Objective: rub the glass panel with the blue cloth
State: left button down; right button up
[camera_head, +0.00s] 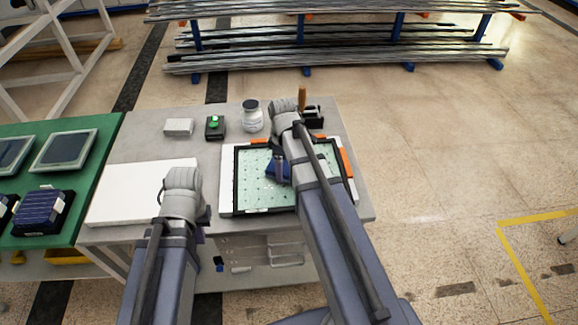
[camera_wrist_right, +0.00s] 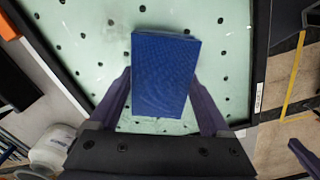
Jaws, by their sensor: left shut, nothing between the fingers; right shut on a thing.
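The glass panel (camera_head: 252,190) is pale green with dark dots and a black frame, and lies on the grey table. It also fills much of the right wrist view (camera_wrist_right: 80,45). The blue cloth (camera_head: 273,172) is a folded rectangular pad over the panel's middle; it shows whole in the right wrist view (camera_wrist_right: 163,75). My right gripper (camera_wrist_right: 165,105) is shut on the blue cloth, at the panel; I cannot tell whether the cloth touches the glass. My left gripper (camera_head: 204,214) is shut and empty, left of the panel near the table's front edge; its fingers are mostly hidden.
A white board (camera_head: 140,192) lies left of the panel. A white jar (camera_head: 252,117), a small box with a green button (camera_head: 215,127) and a pale block (camera_head: 179,127) stand behind. A green table (camera_head: 85,190) with framed panels adjoins at left.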

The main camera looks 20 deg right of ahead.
aim_at(273, 168)
jog(key=shift+w+a+f, duration=0.1)
jog(key=shift+w+a, duration=0.1)
jog(key=shift+a, duration=0.6)
jog(key=shift+w+a, duration=0.2)
jog(key=shift+a, duration=0.6)
jog(key=shift+w+a, duration=0.3)
jog(key=shift+a, duration=0.55)
jog(key=shift+w+a, duration=0.25)
jog(key=shift+a, duration=0.55)
jog(key=shift+w+d, duration=0.3)
jog(key=shift+w, duration=0.45)
jog(key=shift+d, duration=0.2)
jog(key=shift+s+d, duration=0.25)
jog(key=shift+d, duration=0.55)
jog(key=shift+s+d, duration=0.25)
jog(key=shift+d, duration=0.5)
jog(key=shift+d, duration=0.1)
